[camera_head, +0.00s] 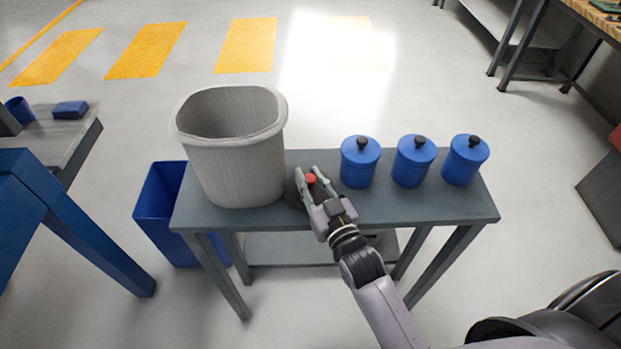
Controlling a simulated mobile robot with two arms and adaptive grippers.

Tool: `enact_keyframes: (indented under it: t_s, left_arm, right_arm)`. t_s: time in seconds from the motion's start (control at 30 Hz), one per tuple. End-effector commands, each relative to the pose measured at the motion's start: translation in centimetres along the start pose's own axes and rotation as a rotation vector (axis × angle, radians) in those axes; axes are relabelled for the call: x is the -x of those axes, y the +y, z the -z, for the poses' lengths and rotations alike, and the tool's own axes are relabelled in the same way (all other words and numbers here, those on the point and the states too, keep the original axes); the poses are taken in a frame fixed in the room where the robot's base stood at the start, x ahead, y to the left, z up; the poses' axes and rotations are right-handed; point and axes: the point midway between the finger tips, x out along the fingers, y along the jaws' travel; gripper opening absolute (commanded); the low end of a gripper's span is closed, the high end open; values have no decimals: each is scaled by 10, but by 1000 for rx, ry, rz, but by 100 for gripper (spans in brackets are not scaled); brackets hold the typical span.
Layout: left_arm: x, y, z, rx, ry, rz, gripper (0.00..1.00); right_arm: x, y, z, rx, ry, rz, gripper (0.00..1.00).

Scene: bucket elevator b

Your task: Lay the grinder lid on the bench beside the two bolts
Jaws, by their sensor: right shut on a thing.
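My right gripper (312,186) reaches over the grey bench (370,209) between a large bucket and the nearest blue jar. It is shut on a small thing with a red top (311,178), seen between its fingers. A dark patch lies just under and left of the fingers; I cannot tell whether it is part of the held thing or a shadow. I cannot make out for sure that the held thing is the grinder lid. No bolts can be made out. My left gripper is out of view.
The tall grey ribbed bucket (235,165) stands on the bench's left end. Three blue lidded jars (359,168) with black knobs stand in a row to the right. A blue bin (160,215) is on the floor at left. The bench's front right strip is clear.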

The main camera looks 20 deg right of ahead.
Motion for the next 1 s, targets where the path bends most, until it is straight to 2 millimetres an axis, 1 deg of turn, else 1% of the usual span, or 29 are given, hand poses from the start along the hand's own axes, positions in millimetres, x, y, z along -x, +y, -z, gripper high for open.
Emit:
enact_keyframes:
  t_s: [0.03, 0.07, 0.33, 0.6, 0.7, 0.77, 0.87, 1.0]
  left_arm:
    - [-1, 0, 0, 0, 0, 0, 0]
    - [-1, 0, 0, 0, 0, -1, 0]
    - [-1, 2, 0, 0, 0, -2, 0]
    - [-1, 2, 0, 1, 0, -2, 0]
    - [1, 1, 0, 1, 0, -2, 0]
    - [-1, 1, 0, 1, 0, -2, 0]
    - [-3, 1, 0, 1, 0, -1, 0]
    - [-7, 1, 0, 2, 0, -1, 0]
  right_arm:
    - [0, 0, -3, 0, -1, 0, 0]
    - [0, 0, -2, 0, -1, 0, 22]
    - [0, 0, -2, 0, -1, 0, 40]
    - [0, 0, -2, 0, -1, 0, 41]
    - [1, 0, 3, 0, 0, 0, 41]
    - [7, 0, 0, 0, -2, 0, 41]
    - [24, 0, -2, 0, -4, 0, 41]
    - [54, 0, -2, 0, -6, 0, 41]
